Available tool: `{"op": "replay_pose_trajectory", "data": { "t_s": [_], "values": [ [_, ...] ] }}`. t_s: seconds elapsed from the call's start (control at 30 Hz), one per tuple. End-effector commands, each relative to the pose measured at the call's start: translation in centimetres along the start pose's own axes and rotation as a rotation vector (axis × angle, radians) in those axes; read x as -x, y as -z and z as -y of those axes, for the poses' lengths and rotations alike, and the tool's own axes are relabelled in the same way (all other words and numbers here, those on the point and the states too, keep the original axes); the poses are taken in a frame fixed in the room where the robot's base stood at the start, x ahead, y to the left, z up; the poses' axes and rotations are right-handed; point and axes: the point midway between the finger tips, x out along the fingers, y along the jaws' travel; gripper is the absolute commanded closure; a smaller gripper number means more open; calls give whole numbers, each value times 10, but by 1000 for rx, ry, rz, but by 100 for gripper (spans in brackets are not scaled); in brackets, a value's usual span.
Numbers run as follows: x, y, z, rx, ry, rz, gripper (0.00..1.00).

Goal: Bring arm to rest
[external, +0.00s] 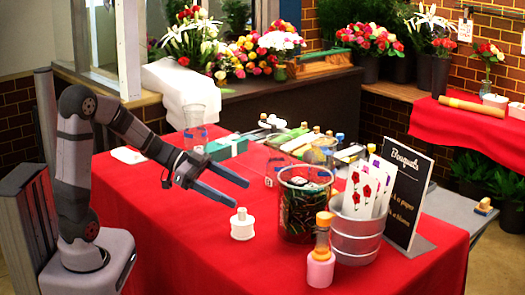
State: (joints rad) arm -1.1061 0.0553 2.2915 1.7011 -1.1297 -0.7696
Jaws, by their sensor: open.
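My gripper (228,186) is open and empty, with its two fingers apart and pointing right. It is above the red-covered table (190,265) in the middle of the view. A small white bottle (242,225) stands on the table just below and in front of the fingers. My arm reaches in from the left and hangs over the table's left part. No object shows between the fingers.
A glass jar with dark contents (304,205), a metal bucket with flower cards (357,236), a pink bottle with an orange cap (321,262) and a black Bouquets sign (408,190) crowd the right. Several small items line the back. The front left cloth is clear.

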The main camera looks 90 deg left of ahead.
Motion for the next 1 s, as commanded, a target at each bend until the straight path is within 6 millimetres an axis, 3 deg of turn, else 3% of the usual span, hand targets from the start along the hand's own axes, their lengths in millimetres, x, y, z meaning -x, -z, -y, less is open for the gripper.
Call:
{"op": "replay_pose_trajectory", "data": {
  "t_s": [0.03, 0.2, 0.33, 0.47, 0.57, 0.8, 0.9, 1.0],
  "values": [
    [-4, 25, 7, -11, 40, 3, 32],
    [-22, 72, 30, -17, 227, 59, 32],
    [-26, 90, 31, 14, 352, 169, 32],
    [-21, 90, 11, 71, 419, 335, 32],
    [-9, 83, -21, 123, 422, 491, 32],
    [48, 62, -137, 232, 273, 900, 32],
    [72, 58, -178, 258, 194, 1024, 32],
    [90, 56, -206, 275, 132, 1106, 32]
  ]
}}
